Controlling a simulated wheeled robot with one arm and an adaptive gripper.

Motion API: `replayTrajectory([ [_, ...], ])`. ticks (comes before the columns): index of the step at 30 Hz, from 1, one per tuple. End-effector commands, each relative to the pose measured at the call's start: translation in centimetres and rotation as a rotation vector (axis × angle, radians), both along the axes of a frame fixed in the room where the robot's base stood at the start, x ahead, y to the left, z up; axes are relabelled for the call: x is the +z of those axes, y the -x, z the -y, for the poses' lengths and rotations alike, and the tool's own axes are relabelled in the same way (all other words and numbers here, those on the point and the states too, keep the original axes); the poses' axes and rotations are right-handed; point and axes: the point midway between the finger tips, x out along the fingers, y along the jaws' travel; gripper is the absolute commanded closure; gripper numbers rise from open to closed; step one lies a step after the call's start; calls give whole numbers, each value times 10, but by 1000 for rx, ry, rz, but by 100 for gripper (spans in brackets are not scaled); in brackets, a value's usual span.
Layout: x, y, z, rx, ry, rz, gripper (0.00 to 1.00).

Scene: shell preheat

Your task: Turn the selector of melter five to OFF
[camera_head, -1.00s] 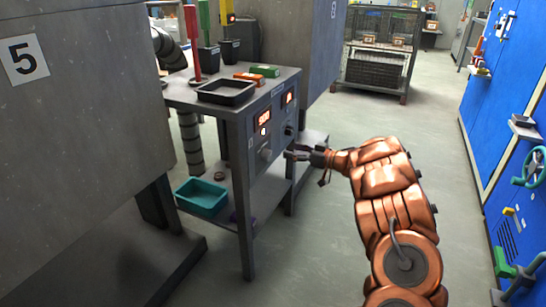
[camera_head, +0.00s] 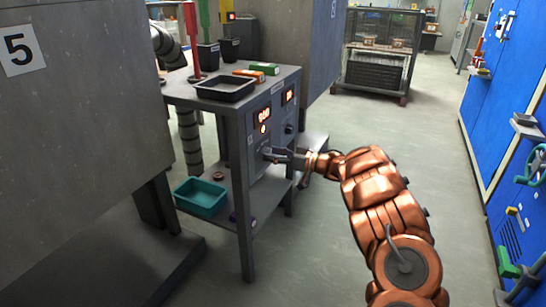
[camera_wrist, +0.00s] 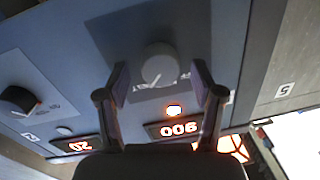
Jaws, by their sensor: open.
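The light grey round selector (camera_wrist: 159,64) sits on the grey control panel (camera_head: 258,145), on a square plate, in the upper middle of the wrist view. A small mark shows on its edge, but I cannot read its setting. In the head view my gripper (camera_head: 270,154) is at the panel front and largely hides the selector.
A black knob (camera_wrist: 18,102) is beside the selector on the same panel. A lit display (camera_wrist: 179,128) and an orange lamp (camera_wrist: 173,110) are close to my fingers. A black tray (camera_head: 225,88) is on the bench top, and a teal bin (camera_head: 201,197) is below. Floor to the right is clear.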

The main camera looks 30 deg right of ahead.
Motion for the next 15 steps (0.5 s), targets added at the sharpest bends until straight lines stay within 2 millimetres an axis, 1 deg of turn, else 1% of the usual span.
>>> replayTrajectory([
  [9, 1, -2, -1, 0, -1, 1, 34],
  [15, 1, -2, -1, 0, 0, 1, 55],
])
